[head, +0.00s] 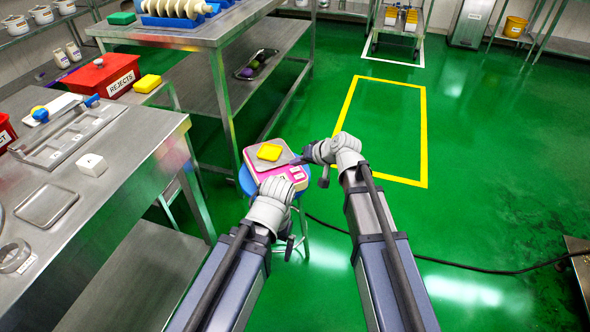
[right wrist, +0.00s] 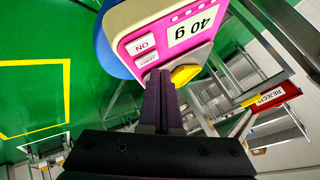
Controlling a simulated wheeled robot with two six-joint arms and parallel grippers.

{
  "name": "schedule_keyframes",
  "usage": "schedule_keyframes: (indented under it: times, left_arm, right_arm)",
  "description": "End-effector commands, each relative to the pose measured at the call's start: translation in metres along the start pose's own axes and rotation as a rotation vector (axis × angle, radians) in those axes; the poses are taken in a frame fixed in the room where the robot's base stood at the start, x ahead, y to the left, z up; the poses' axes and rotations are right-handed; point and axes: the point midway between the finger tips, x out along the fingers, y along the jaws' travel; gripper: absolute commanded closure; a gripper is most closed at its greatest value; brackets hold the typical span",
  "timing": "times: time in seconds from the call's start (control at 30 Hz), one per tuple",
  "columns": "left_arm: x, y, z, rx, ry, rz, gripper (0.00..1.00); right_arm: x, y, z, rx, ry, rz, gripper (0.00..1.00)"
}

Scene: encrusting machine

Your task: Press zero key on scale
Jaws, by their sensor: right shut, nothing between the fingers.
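The scale (head: 290,174) is pink and white and stands on a blue round stool (head: 246,181), with a yellow block (head: 269,152) on its top. In the right wrist view the scale's pink front panel (right wrist: 190,55) appears rotated. Its display (right wrist: 187,30) reads 40 g, beside a small white label (right wrist: 142,44) that seems to read ON and a row of small pale marks. My right gripper (head: 299,161) is shut and empty at the scale's right side; its fingertips (right wrist: 158,72) overlap the panel's edge. Contact cannot be told. My left gripper is near the scale's front, its fingers hidden.
A steel table (head: 135,140) at left holds trays and a white cube (head: 92,165). A red REJECTS bin (head: 101,75) stands behind it. A steel bench (head: 200,35) is behind the stool. A cable (head: 460,268) crosses the open green floor at right.

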Motion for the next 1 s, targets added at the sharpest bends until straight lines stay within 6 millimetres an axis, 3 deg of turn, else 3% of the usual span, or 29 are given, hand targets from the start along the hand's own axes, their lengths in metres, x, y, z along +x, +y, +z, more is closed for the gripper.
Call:
schedule_keyframes:
  times: [1.0]
  left_arm:
    - [0.012,0.001,-0.001,0.0,0.0,0.0,0.0]
  right_arm:
    - [0.009,0.006,0.006,0.0,0.0,0.0,1.0]
